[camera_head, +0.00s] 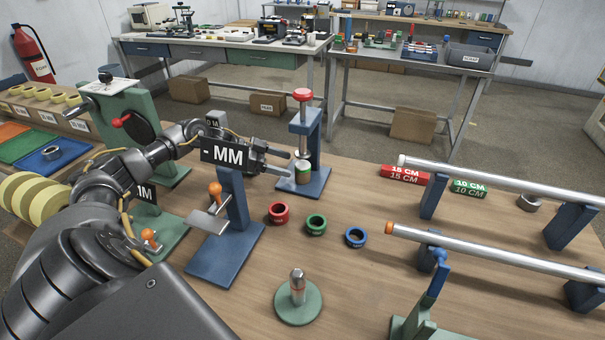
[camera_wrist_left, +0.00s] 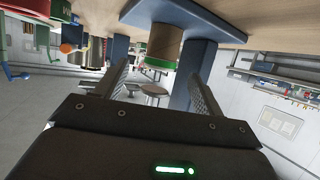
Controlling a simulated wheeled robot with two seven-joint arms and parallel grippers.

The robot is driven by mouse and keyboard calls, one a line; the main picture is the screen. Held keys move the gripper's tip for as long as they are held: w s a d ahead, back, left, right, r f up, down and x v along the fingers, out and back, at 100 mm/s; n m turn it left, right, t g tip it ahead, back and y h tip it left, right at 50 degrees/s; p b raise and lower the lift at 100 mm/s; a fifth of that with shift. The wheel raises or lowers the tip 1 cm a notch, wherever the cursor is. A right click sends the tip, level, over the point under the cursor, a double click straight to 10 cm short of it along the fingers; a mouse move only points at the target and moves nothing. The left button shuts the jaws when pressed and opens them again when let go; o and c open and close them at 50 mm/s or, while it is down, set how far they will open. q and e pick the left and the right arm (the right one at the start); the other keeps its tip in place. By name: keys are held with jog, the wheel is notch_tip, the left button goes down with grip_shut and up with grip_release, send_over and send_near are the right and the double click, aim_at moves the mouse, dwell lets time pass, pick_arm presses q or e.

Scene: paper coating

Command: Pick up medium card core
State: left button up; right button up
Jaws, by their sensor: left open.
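A tan card core with a green band (camera_head: 303,173) stands upright on the base of the blue press (camera_head: 308,132), under its plunger. I take it to be the medium card core. My left gripper (camera_head: 289,164) is open and empty, just left of the core, its fingers pointing towards it. The left wrist view is upside down. There the core (camera_wrist_left: 163,47) shows its tan wall and green rim ahead of and between the two spread fingers (camera_wrist_left: 157,82), apart from them. My right gripper is not in view.
Red (camera_head: 278,213), green (camera_head: 316,225) and blue (camera_head: 355,237) rings lie on the wooden table. A blue stand with an MM sign (camera_head: 228,154) is close to my left arm. Long metal rods (camera_head: 500,253) on blue supports cross the right side.

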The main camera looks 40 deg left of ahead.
aim_at(303, 174)
pick_arm(q)
jog(key=p+x, duration=0.1)
jog(key=x, duration=0.3)
jog(key=shift+w, duration=0.1)
jog(key=shift+w+d+f, duration=0.1)
jog(key=shift+d+f, duration=0.05)
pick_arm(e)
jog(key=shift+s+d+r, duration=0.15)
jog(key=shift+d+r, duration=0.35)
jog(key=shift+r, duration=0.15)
pick_arm(q)
jog(key=shift+c, duration=0.2)
jog(key=c, duration=1)
